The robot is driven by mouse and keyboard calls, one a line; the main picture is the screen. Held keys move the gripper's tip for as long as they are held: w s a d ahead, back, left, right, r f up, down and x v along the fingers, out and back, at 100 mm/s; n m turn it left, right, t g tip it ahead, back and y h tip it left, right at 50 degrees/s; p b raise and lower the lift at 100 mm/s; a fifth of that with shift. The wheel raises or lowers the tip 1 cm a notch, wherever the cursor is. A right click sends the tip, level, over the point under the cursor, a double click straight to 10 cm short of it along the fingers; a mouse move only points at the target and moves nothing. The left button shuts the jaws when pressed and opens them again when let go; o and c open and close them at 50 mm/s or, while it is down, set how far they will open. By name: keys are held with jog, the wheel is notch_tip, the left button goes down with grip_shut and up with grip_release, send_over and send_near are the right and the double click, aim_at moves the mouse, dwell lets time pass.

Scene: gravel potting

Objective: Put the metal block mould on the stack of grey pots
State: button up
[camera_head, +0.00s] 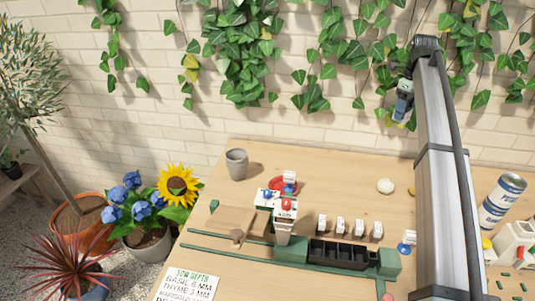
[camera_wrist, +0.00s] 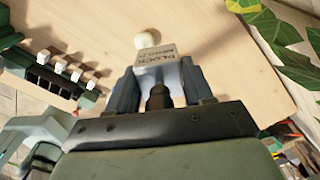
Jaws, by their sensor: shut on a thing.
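The metal block mould (camera_wrist: 160,60), a grey-white block lettered "BLOCK MOULD", is between the two fingers of my gripper (camera_wrist: 160,82) in the wrist view. The gripper is shut on it. In the head view my gripper (camera_head: 401,110) hangs high at the upper right, in front of the ivy wall and well above the table; the mould is too small to make out clearly there. The stack of grey pots (camera_head: 237,163) stands upright at the table's back left corner, apart from my gripper. It does not show in the wrist view.
Bare wood surrounds the pots.

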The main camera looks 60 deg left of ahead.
jog(key=s+a+n, duration=0.3)
jog(key=s+a, duration=1)
jog(key=a, duration=0.1)
jog(key=n, duration=0.5)
send_over(236, 154)
jog(key=shift+d+f, duration=0.1)
jog(key=shift+f, duration=7.4)
jog(key=shift+f, duration=0.1)
jog(key=o, duration=1.2)
